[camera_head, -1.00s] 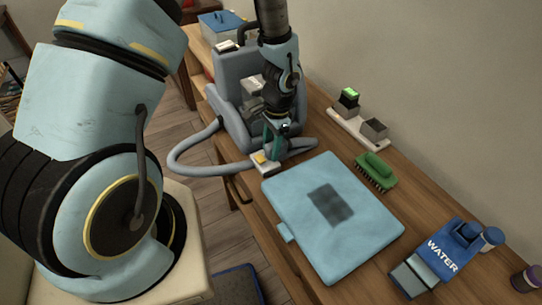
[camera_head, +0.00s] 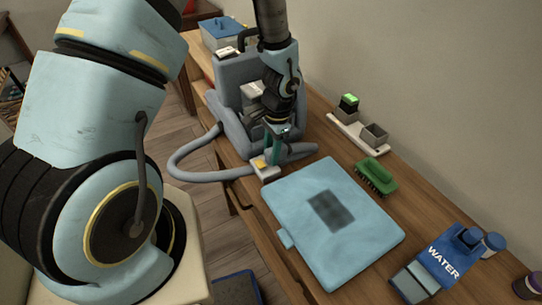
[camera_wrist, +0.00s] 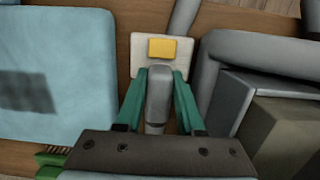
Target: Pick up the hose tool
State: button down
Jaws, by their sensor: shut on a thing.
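The hose tool has a white head with a yellow patch and a grey handle. In the head view, the hose tool (camera_head: 264,171) is beside the blue pad's far left corner. My gripper (camera_head: 274,146) points down over it, its green fingers around the grey handle. In the wrist view the tool (camera_wrist: 143,56) is between the two fingers of my gripper (camera_wrist: 159,84), which is shut on its handle. A grey hose (camera_head: 190,174) loops from the grey machine (camera_head: 232,112) to the tool area. I cannot tell whether the tool touches the table.
The blue pad (camera_head: 364,240) with a dark patch lies on the wooden table. The wall (camera_head: 440,90) bounds the table's right side.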

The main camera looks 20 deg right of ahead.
aim_at(271, 150)
jog(key=shift+r+b, duration=1.05)
jog(key=shift+r, duration=3.85)
